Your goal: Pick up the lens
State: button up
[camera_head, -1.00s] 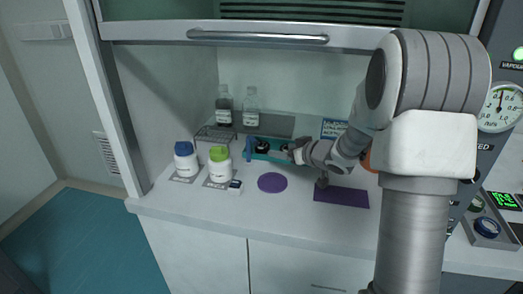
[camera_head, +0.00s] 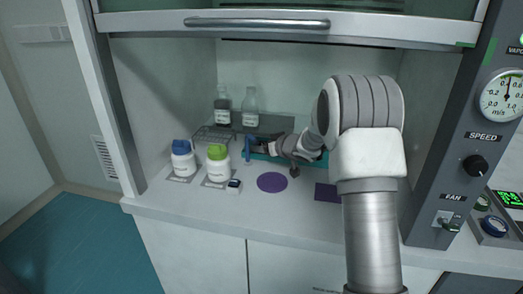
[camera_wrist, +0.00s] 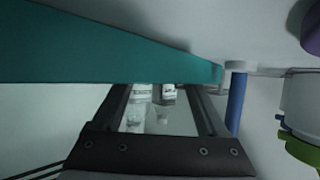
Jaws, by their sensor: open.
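My gripper (camera_head: 256,147) is inside the fume hood, low over the back of the worktop, at the teal holder (camera_head: 310,160). In the wrist view my gripper (camera_wrist: 157,92) has its two dark fingers apart, with a gap between them. The teal holder (camera_wrist: 90,50) crosses the upper left of that view, close to the fingers. I cannot make out a lens for certain; my gripper and arm cover much of the holder in the head view. Two labelled bottles show through the gap between the fingers, farther back.
A green-capped white bottle (camera_head: 217,167) and a blue-capped one (camera_head: 183,160) stand at left, near a wire rack (camera_head: 213,134). A blue upright piece (camera_head: 248,149) is beside my gripper. A purple disc (camera_head: 272,182) and purple mat (camera_head: 327,193) lie in front. The sash (camera_head: 260,22) is raised.

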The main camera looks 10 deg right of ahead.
jog(key=c, duration=1.1)
